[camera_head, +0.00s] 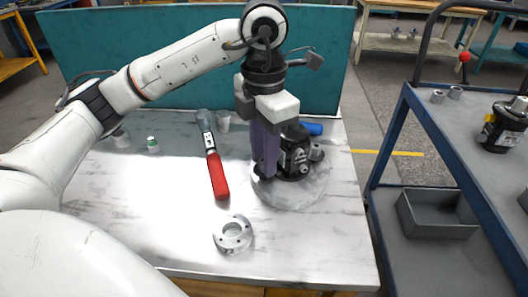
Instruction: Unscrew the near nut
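A black hydraulic motor (297,148) stands on a round grey plate (300,195) on the right part of the white table. My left gripper (268,172) points straight down close against the motor's left side, its purple fingers reaching to about the motor's base. The fingers overlap in this view, so I cannot tell whether they are open or shut. A small grey metal part (317,152), perhaps a nut, shows at the motor's right side. The near nut is not clearly visible; the fingers and motor may hide it. My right gripper is not in view.
A red-handled tool (217,175) lies left of the plate, and a metal ring with holes (232,234) lies in front. A blue cart (415,120) stands right. The table's left front is clear.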

